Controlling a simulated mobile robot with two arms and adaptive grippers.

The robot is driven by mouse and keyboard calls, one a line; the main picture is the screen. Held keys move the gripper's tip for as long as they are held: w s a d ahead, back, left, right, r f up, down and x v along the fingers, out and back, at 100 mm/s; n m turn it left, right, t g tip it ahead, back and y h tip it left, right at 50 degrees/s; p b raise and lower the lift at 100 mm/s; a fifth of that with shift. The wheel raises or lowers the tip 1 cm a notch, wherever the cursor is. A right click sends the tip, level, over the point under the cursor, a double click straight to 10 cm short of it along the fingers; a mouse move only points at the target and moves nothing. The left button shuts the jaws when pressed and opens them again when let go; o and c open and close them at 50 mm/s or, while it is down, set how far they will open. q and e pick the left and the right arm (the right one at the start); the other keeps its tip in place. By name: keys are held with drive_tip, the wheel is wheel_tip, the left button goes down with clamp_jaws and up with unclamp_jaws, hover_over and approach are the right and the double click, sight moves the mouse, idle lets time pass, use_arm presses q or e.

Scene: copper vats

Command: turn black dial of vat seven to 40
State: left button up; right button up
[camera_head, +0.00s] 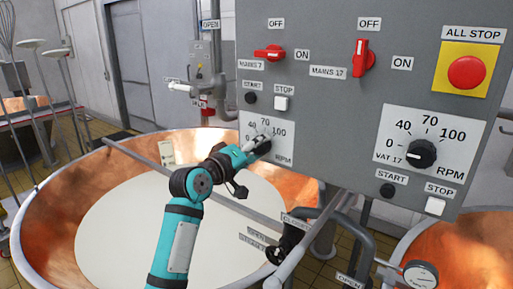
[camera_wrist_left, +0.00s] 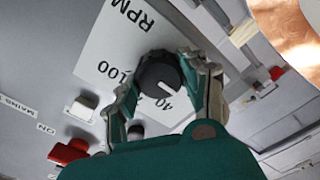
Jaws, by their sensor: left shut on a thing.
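The black dial of vat seven (camera_wrist_left: 160,76) sits on a white scale plate (camera_wrist_left: 118,45). In the wrist view my left gripper (camera_wrist_left: 165,85) has one finger on each side of the dial and is shut on it. The dial's white pointer mark slants toward the lower right in that view, near the number 40; the exact reading is unclear. In the head view my left gripper (camera_head: 258,145) covers most of this dial, and the plate (camera_head: 282,145) shows 40, 70, 100 and RPM. My right gripper is not in view.
The grey panel (camera_head: 330,100) also carries the vat 17 dial (camera_head: 421,154), the red mains 7 switch (camera_head: 269,53), the red mains 17 switch (camera_head: 363,58) and an all stop button (camera_head: 466,72). A copper vat (camera_head: 50,235) with pale liquid lies below my left arm.

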use_arm(q)
drive_tip(key=shift+m+b, duration=1.5)
drive_tip(key=shift+m, duration=2.7)
drive_tip(key=shift+r, duration=0.1)
drive_tip(key=o, duration=1.2)
drive_tip(key=v, duration=1.2)
